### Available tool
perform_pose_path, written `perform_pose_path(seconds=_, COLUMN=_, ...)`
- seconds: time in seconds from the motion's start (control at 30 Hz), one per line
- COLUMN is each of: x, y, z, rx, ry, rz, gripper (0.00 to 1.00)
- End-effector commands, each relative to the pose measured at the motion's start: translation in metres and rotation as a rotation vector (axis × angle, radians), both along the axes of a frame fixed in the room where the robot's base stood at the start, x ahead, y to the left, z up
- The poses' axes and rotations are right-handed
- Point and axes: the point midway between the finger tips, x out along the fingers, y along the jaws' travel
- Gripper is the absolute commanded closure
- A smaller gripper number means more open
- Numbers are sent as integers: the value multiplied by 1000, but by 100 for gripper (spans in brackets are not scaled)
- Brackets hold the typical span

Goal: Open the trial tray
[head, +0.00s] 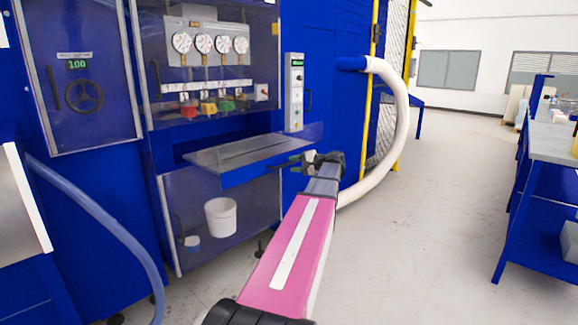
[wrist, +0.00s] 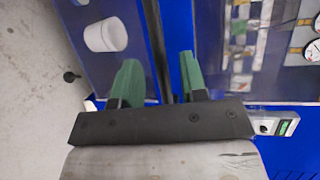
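A flat grey tray (head: 235,152), seemingly the trial tray, sits level across the opening of the blue machine, below the valve panel. My gripper (head: 285,164) is at its right end in the head view. In the wrist view the two green fingers (wrist: 160,80) stand apart, one on each side of a thin dark bar (wrist: 158,35). A gap shows between the bar and the fingers, so the gripper looks open. I cannot tell whether the bar is the tray's front edge or a handle.
Below the tray, a clear door (head: 175,215) covers a white bucket (head: 221,217). A control box (head: 294,92) hangs above my gripper. A thick white hose (head: 402,110) curves down at the right. A blue hose (head: 105,225) is at left. The floor (head: 430,200) at right is free.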

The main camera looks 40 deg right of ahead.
Motion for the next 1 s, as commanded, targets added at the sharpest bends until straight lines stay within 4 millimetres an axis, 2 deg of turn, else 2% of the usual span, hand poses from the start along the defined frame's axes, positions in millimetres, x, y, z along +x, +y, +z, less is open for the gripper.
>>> perform_pose_path(seconds=0.2, x=-38, y=-20, z=8, rx=0, ry=0, rz=-2, gripper=61)
perform_pose_path(seconds=0.4, x=-60, y=-31, z=12, rx=0, ry=0, rz=0, gripper=61)
perform_pose_path(seconds=0.6, x=-68, y=-35, z=14, rx=0, ry=0, rz=0, gripper=61)
perform_pose_path(seconds=1.0, x=-68, y=-35, z=14, rx=0, ry=1, rz=0, gripper=61)
